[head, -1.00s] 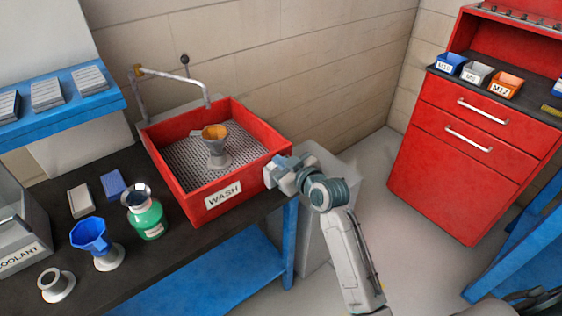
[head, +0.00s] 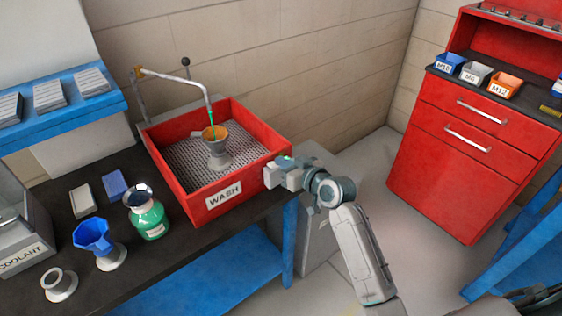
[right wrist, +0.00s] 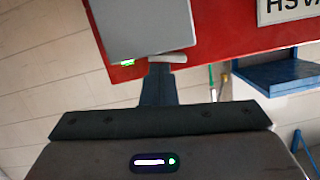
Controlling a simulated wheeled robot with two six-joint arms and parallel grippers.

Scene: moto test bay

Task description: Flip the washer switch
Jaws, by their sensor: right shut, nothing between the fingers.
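The red washer basin (head: 262,124), labelled WASH, stands on the dark bench. A grey box (head: 272,176) sits at its right end, and a small green light (head: 285,157) shows beside it. In the right wrist view the grey box (right wrist: 140,25) is at the top, with the green light (right wrist: 127,62) at its edge. My right gripper (head: 280,172) is shut and empty, close against this box; contact cannot be told. The switch lever itself is mostly hidden. A green stream (head: 211,122) runs from the spout (head: 180,80) to the orange-lined funnel (head: 217,146) in the basin.
A green bottle (head: 148,215), a blue funnel (head: 92,235) and a grey flanged part (head: 59,285) stand on the bench left of the basin. A red drawer cabinet (head: 450,165) stands at right. Open floor lies between.

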